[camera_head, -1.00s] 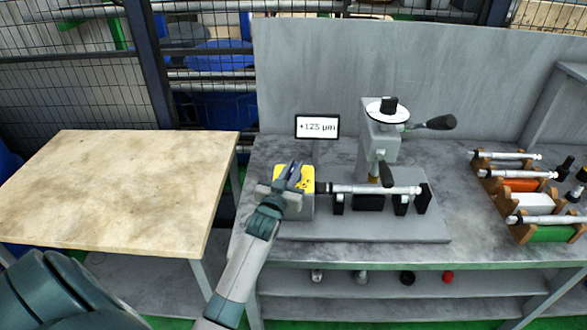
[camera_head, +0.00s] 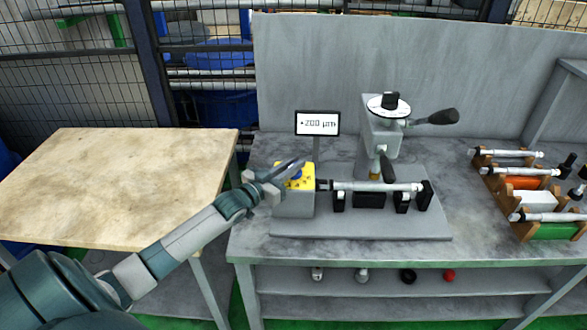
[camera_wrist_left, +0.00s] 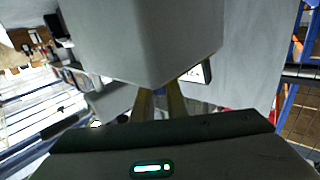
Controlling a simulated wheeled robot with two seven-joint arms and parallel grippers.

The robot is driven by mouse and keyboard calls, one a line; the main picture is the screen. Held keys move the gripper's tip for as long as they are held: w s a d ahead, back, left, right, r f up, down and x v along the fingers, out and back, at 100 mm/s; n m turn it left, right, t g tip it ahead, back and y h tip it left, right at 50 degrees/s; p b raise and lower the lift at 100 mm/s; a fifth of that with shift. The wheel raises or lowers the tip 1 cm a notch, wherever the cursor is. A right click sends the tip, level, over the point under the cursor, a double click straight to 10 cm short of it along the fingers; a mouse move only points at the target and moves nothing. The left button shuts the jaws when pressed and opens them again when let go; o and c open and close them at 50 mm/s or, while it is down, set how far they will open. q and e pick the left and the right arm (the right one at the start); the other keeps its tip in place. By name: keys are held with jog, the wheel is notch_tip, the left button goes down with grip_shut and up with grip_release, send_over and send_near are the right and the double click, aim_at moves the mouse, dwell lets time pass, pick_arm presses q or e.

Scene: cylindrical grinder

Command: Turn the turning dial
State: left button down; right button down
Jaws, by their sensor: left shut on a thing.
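A grey block with a yellow top plate (camera_head: 307,178) stands at the left end of the machine. A small blue knob (camera_head: 296,174) sits on this plate, partly hidden by my fingers. My left gripper (camera_head: 290,168) reaches over the plate from the left and is shut on the blue knob. In the left wrist view the fingertips (camera_wrist_left: 160,104) run behind a large grey body that hides their grip. A white graduated disc (camera_head: 375,105) with a black knob (camera_head: 390,100) sits on the grinder column, untouched. My right gripper is not in view.
A small display (camera_head: 317,123) behind the block reads about 200 µm. A steel shaft (camera_head: 370,186) lies across black supports to the right. A black-handled lever (camera_head: 434,117) sticks out from the column. A rack of shafts (camera_head: 515,170) stands far right. The left table (camera_head: 120,185) is bare.

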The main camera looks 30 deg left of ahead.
pick_arm(q)
jog(key=shift+m+h+b, duration=0.35)
jog(key=shift+m+h, duration=0.05)
jog(key=shift+h, duration=0.2)
jog(key=c, duration=1.8)
grip_release()
jog(key=shift+o, duration=0.2)
